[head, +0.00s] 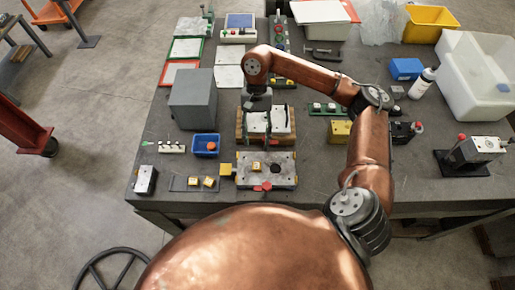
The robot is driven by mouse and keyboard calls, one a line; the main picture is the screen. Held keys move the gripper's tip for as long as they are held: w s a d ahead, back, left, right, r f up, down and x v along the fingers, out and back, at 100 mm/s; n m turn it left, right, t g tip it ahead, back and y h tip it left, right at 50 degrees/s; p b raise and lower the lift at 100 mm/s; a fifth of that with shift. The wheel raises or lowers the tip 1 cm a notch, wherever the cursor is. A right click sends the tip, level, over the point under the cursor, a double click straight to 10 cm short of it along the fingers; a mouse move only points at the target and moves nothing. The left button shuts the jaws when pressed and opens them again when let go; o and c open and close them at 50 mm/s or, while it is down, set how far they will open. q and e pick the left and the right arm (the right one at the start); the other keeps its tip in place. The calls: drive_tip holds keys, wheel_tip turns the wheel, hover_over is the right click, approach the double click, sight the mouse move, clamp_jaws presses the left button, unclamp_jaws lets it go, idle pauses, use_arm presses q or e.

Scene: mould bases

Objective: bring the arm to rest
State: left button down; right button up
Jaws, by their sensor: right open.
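My right arm, copper-coloured, reaches in from the right side over the grey table (330,200) and bends back to the left. My right gripper (268,138) points down and is open. It is above or at a pale block with a wooden-looking front (241,138), near the middle of the table; I cannot tell whether it touches it. In front of it lies a metal mould base (284,168) with a small yellow block (256,167) on top and a red part at its front edge. My left gripper is not in view.
A grey box (193,98) and a blue bin (206,144) stand left of the gripper. Small yellow blocks (209,182) lie at the front left. A white tub (480,75), a bottle (422,82) and a blue box (406,68) are at the right. Bare table shows at the front right.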

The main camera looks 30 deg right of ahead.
drive_tip(key=shift+w+r, duration=0.15)
drive_tip(key=shift+r, duration=0.25)
